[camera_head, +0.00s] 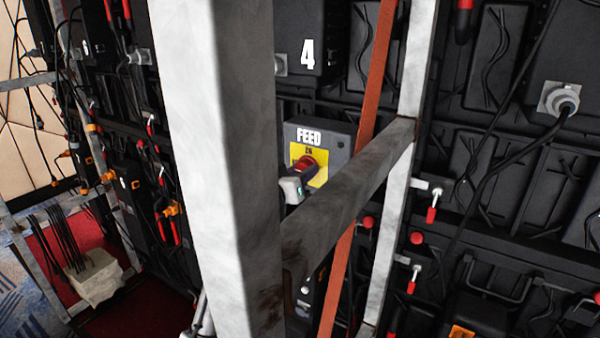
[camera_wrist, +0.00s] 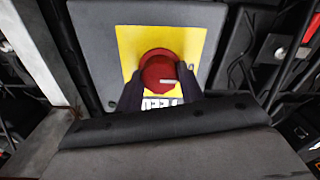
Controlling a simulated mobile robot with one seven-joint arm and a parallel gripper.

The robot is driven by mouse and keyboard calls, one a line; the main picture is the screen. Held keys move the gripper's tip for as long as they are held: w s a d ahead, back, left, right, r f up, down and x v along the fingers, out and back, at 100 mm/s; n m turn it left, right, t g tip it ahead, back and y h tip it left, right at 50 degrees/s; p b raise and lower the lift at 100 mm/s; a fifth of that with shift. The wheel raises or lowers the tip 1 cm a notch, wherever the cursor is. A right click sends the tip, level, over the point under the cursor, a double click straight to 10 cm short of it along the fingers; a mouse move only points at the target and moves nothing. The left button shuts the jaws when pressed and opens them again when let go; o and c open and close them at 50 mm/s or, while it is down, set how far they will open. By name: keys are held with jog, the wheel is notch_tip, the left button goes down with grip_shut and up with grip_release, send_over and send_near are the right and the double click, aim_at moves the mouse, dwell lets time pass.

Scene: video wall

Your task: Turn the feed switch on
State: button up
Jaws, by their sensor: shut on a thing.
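The feed switch (camera_head: 307,163) is a red rotary knob on a yellow plate, on a grey box (camera_head: 340,139) marked FEED. In the head view it shows behind the metal frame. In the wrist view the round red knob (camera_wrist: 158,73) sits between the two dark fingers of my gripper (camera_wrist: 160,80). The fingers are closed on the knob's sides. A small pale mark shows on the knob's face. In the head view my gripper (camera_head: 294,187) is a small white and grey shape just below the knob, and its fingertips are hard to make out.
A thick pale metal post (camera_head: 215,150) stands close in front, left of the switch. A diagonal beam (camera_head: 350,195) and an orange-red strap (camera_head: 377,75) cross just right of it. Black panels with hanging cables surround the box. A white sandbag (camera_head: 95,277) lies at lower left.

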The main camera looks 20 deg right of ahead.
jog(key=shift+m+b, duration=7.25)
jog(key=shift+m, duration=1.65)
jog(key=o, duration=1)
